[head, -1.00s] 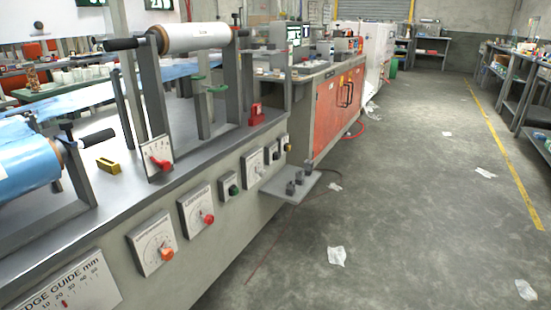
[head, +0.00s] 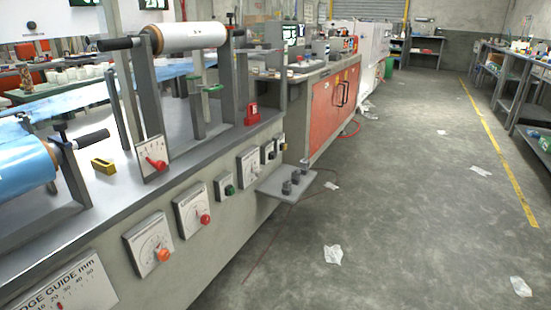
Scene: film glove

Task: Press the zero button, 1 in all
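Several small control panels run along the front of the grey machine on the left. A small panel carries a green button (head: 229,190). Left of it are a dial with a red knob (head: 205,218) and a dial with an orange knob (head: 163,254). Right of it are another dial panel (head: 249,166) and smaller switches (head: 282,140). I cannot read a zero label on any of them, so I cannot tell which is the zero button. Neither of my grippers is in view.
A low shelf with small grey pedals or blocks (head: 287,186) juts from the machine. A blue film roll (head: 25,163) and a white roll (head: 190,37) sit above the bench. Crumpled paper (head: 333,254) lies on the otherwise open floor at right.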

